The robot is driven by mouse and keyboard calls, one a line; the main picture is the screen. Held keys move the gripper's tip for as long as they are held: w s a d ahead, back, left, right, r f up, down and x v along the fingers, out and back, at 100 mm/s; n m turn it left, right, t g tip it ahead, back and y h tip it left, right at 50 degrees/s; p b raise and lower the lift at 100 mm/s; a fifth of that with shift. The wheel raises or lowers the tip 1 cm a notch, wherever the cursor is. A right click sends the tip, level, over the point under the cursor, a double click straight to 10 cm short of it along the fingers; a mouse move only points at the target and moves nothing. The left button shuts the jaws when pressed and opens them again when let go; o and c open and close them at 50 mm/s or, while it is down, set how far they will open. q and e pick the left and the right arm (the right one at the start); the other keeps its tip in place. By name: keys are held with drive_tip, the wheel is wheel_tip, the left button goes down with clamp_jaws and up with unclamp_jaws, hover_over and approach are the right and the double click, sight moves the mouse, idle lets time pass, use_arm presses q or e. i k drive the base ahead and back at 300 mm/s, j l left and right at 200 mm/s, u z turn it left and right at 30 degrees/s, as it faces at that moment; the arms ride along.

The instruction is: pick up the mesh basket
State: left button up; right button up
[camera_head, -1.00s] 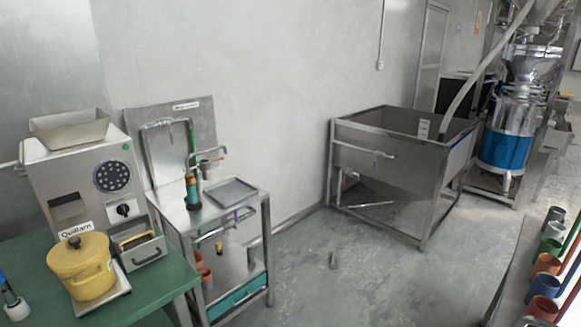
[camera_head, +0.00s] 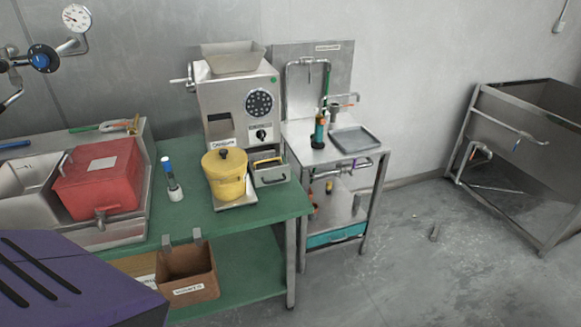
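I cannot make out a mesh basket for certain in this view. A small metal box with a handle (camera_head: 271,175) stands on the green table, beside the yellow pot; I cannot tell whether its walls are mesh. Neither of my grippers is in view.
The green table (camera_head: 270,205) holds a grinder (camera_head: 241,112), a yellow lidded pot (camera_head: 226,177) and a blue-topped bottle (camera_head: 172,183). A red tank (camera_head: 98,178) sits left. A brown box (camera_head: 188,285) is below. A purple surface (camera_head: 70,285) fills the lower left.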

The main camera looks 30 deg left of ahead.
sight(268, 166)
drive_tip(key=i+j+u, duration=0.2)
drive_tip(key=u, duration=0.2)
drive_tip(key=i+j+u, duration=0.1)
drive_tip(key=u, duration=0.25)
drive_tip(key=i+u, duration=0.4)
drive_tip(key=i+l+u, duration=0.25)
drive_tip(key=l+u, duration=0.25)
drive_tip(key=l, duration=0.25)
drive_tip(key=i+l+u, duration=0.2)
drive_tip(key=l, duration=0.2)
drive_tip(key=k, duration=0.05)
